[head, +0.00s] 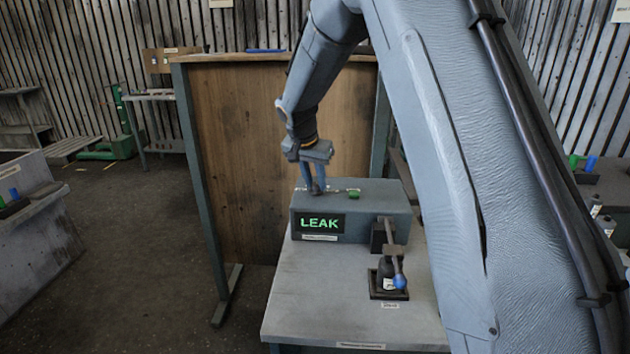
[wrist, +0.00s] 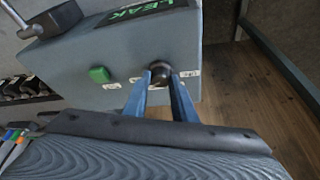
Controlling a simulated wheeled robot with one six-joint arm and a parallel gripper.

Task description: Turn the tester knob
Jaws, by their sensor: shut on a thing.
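The tester is a grey box (head: 376,215) on a bench, with a dark display (head: 319,223) that reads LEAK in green. In the wrist view the tester box (wrist: 120,62) shows a round dark knob (wrist: 160,71) and, apart from it, a green button (wrist: 100,74). The green button also shows on top of the box in the head view (head: 354,195). My gripper (wrist: 163,74) points down at the box, its two blue fingers on either side of the knob and shut on it. In the head view my gripper (head: 318,190) hides the knob.
A wooden panel (head: 270,150) stands behind.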

